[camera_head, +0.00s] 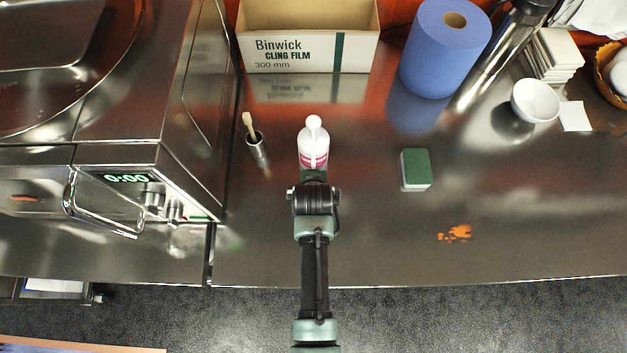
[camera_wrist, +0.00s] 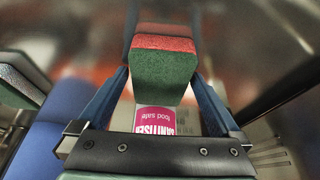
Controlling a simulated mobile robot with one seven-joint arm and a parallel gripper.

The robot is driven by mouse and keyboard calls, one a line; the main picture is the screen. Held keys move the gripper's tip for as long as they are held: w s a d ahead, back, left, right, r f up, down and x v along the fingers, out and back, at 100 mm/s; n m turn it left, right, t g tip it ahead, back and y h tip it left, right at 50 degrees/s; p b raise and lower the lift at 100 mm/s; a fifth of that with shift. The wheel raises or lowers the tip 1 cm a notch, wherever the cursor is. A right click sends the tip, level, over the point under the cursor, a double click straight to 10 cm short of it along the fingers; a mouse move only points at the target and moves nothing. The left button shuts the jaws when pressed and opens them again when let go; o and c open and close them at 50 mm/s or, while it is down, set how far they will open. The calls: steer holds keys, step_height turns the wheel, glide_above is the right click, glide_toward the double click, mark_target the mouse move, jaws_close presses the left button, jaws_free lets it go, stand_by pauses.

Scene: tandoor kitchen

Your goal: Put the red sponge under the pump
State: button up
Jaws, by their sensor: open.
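A white pump bottle (camera_head: 313,150) with a pink band stands on the steel counter, and its pink sanitiser label (camera_wrist: 155,120) shows upside down in the wrist view. My gripper (camera_head: 314,179) is low in front of the bottle. In the wrist view a sponge (camera_wrist: 165,80) with a red layer and a green layer lies between my open fingers, close to both; whether they touch it is unclear. The sponge partly covers the bottle. In the head view my gripper mostly hides this sponge.
Another sponge (camera_head: 416,169), green on top with a pale side, lies to the right. A metal cup with a brush (camera_head: 257,148) stands left of the bottle. The cling film box (camera_head: 310,53) and blue roll (camera_head: 444,50) stand behind. An orange spill (camera_head: 456,233) marks the counter front right.

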steer(key=v, duration=1.2)
steer(key=w+r+t, duration=0.3)
steer(key=w+r, duration=0.2)
steer(key=r, duration=0.5)
steer(key=w+r+t, duration=0.4)
steer(key=w+r, duration=0.2)
steer(key=r, duration=0.4)
steer(key=w+r+t, duration=0.3)
steer(key=w+r, duration=0.2)
steer(key=r, duration=0.5)
step_height(320, 180, up, 17)
steer(key=s+t, duration=0.1)
steer(key=t, duration=0.5)
steer(key=s+r+t, duration=0.3)
steer(key=s+r, duration=0.2)
steer(key=r, duration=0.4)
steer(key=s+r+t, duration=0.3)
steer(key=s+r, duration=0.3)
steer(key=r, duration=0.4)
steer(key=shift+s+r+t, duration=0.3)
steer(key=shift+r+t, duration=0.05)
steer(key=shift+t, duration=0.05)
steer(key=shift+f, duration=0.15)
